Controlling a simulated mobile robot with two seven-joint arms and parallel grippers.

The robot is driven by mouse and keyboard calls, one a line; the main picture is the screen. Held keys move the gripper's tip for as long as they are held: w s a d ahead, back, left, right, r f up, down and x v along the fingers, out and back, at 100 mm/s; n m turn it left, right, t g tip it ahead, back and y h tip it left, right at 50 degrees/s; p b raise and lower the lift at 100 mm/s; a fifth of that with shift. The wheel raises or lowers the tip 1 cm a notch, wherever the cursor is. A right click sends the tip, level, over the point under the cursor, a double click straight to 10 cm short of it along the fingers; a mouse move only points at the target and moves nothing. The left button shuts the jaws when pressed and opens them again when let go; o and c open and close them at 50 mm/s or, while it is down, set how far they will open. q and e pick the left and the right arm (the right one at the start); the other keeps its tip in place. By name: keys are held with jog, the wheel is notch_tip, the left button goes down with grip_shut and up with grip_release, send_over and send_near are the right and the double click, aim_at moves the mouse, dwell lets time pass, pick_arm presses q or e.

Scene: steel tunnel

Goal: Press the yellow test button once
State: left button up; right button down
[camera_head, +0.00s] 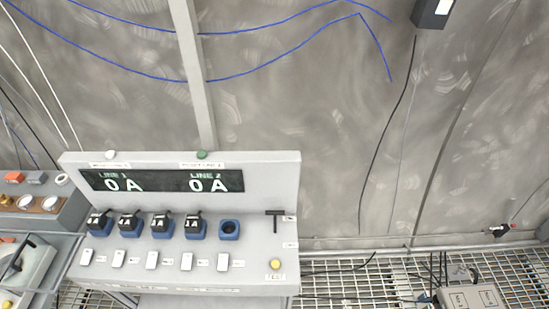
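The panel's dark display (150,182) reads 0 A under both LINE 1 and LINE 2. Neither of my grippers is in this view.
Several blue sockets with black plugs line the panel, and the rightmost blue socket (229,230) is empty. White switches (186,261) sit below. A black T-handle (275,218) stands above the button. Another console (40,205) is at left; a grey box (470,297) lies on the grating at right.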

pick_arm(q)
jog(key=shift+d, duration=0.25)
jog(key=shift+c, duration=0.3)
jog(key=shift+d, duration=0.15)
jog(key=c, duration=0.3)
grip_shut()
jog(key=shift+a, duration=0.2)
jog(key=shift+d, duration=0.1)
dwell(0.3)
